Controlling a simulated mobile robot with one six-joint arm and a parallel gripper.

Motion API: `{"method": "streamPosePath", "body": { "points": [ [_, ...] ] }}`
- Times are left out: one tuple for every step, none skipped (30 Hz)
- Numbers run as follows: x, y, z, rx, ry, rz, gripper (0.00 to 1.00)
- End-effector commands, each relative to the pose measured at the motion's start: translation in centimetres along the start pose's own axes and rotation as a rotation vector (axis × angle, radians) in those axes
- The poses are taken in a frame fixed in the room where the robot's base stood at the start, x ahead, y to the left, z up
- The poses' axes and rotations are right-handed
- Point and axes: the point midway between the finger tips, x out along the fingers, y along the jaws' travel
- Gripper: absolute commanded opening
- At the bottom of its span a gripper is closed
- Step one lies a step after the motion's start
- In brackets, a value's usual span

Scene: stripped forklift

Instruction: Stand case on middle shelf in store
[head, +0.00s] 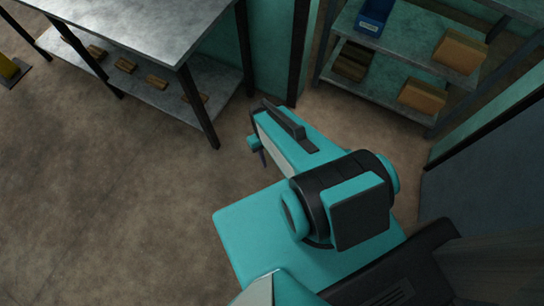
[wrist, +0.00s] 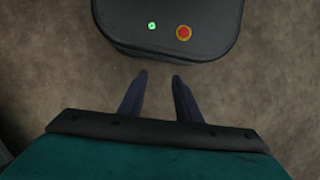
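My gripper (wrist: 160,75) shows in the wrist view with its two dark fingers apart and nothing between them; floor shows through the gap. In the head view my folded arm hides most of it. A shelf unit stands at the upper right of the head view. Its middle shelf (head: 408,42) holds a blue bin (head: 375,14) at the left and a cardboard box (head: 460,50) at the right, with bare room between. The gripper is well apart from the shelves. I cannot make out a case in either view.
The lower shelf (head: 386,76) holds a dark crate (head: 352,61) and a cardboard box (head: 422,95). A metal bench (head: 130,25) with several small brown blocks on its undershelf stands at the upper left. A dark post (head: 299,50) stands between. The floor (head: 100,190) at left is clear.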

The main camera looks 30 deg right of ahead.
Motion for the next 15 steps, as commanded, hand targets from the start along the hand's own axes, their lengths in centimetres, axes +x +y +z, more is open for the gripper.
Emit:
{"method": "streamPosePath", "body": {
  "points": [
    [1.0,-0.8,1.6,0.007,-0.039,0.007,0.31],
    [1.4,-1.1,2.3,0.014,-0.06,0.012,0.31],
    [1.9,-1.4,3.2,0.022,-0.084,0.018,0.31],
    [2.3,-1.6,3.7,0.028,-0.099,0.022,0.31],
    [2.5,-1.7,4.2,0.031,-0.112,0.026,0.31],
    [2.8,-1.8,4.7,0.037,-0.126,0.03,0.31],
    [2.9,-1.9,5.0,0.041,-0.133,0.033,0.31],
    [3.0,-2.0,5.3,0.043,-0.139,0.034,0.31],
    [3.1,-2.0,5.5,0.045,-0.145,0.036,0.31],
    [3.2,-2.1,5.5,0.047,-0.147,0.037,0.31],
    [3.2,-2.1,5.6,0.047,-0.148,0.037,0.31],
    [3.2,-2.1,5.6,0.048,-0.148,0.037,0.31],
    [3.2,-2.1,5.6,0.048,-0.148,0.037,0.31],
    [3.2,-2.1,5.5,0.048,-0.147,0.037,0.31],
    [3.2,-2.1,5.5,0.048,-0.147,0.037,0.31]
  ]
}}
